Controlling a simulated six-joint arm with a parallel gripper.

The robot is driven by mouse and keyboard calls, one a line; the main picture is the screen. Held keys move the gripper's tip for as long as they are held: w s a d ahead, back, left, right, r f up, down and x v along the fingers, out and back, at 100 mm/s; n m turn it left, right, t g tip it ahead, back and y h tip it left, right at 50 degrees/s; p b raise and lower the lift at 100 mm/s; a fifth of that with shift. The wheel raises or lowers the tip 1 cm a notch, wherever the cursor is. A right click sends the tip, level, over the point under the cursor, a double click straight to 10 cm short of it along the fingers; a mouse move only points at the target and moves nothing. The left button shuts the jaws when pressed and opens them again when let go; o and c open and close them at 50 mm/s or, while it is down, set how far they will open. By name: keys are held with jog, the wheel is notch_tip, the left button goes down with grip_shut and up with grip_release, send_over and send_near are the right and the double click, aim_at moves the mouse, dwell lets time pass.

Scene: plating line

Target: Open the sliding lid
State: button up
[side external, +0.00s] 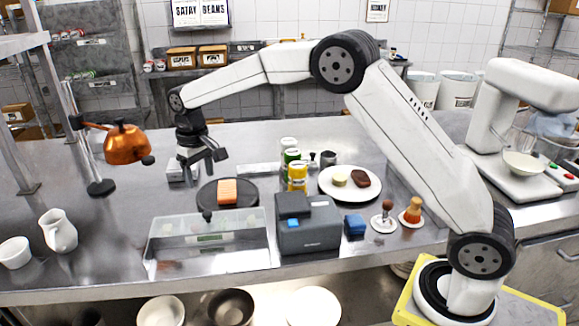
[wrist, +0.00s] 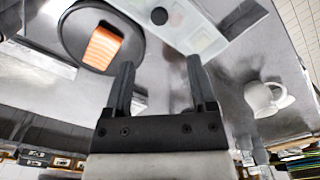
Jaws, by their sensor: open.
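A clear, low box (side external: 160,266) stands near the front edge of the steel counter, with a pale label or object inside. Its see-through sliding lid (side external: 180,225) carries a dark round knob (side external: 207,215) at the back. In the wrist view the knob (wrist: 159,16) shows at the top, ahead of the fingers. How far the lid covers the box is hard to tell. My gripper (side external: 203,158) is open and empty, above the counter behind the box and apart from the knob. Its two fingers (wrist: 160,65) stand spread with nothing between them.
A dark round plate (side external: 250,193) with an orange block (side external: 228,191) sits right behind the box. A grey machine (side external: 308,236) stands right of it. A white jug (side external: 58,231) and a copper lamp (side external: 127,144) are at the left. Bare counter lies between jug and box.

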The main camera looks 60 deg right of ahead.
aim_at(207, 213)
jog(key=shift+f, duration=5.4)
grip_shut()
